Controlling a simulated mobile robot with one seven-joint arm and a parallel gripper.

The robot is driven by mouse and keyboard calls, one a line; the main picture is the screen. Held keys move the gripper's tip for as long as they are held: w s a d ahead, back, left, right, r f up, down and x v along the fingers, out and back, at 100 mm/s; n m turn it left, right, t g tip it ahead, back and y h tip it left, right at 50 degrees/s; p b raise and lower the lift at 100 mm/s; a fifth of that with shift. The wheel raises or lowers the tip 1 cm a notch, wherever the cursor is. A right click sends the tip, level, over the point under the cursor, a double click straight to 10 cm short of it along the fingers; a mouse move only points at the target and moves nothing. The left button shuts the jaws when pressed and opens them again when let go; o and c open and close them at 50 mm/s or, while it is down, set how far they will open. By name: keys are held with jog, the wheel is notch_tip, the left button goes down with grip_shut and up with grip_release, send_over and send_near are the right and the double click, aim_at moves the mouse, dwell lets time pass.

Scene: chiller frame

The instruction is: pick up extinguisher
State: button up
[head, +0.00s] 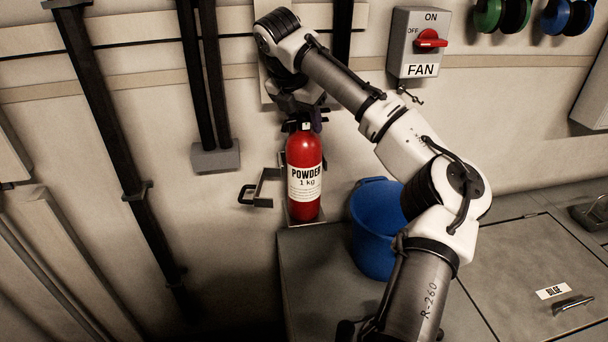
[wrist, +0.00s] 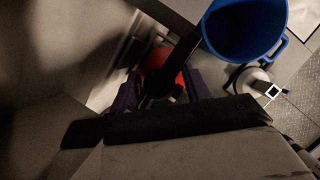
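The red extinguisher (head: 305,187), with a white label reading "POWDER 1 kg", stands upright in a wall bracket (head: 268,183) in the head view. The bracket's strap sticks out to the left, open. My gripper (head: 306,122) points down at the extinguisher's top, and my wrist partly hides the valve. In the wrist view the extinguisher (wrist: 157,60) shows red behind a black part. The dark purple fingers (wrist: 161,92) lie apart on either side of it. My gripper looks open; contact with the extinguisher cannot be made out.
A blue bucket (head: 372,240) stands right of the extinguisher on a grey surface (head: 312,265), close under my arm. A fan switch box (head: 418,45) is on the wall at upper right. Dark conduits (head: 203,80) run down the wall at left. A bilge hatch (head: 530,265) is at right.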

jog(key=c, duration=0.9)
grip_shut()
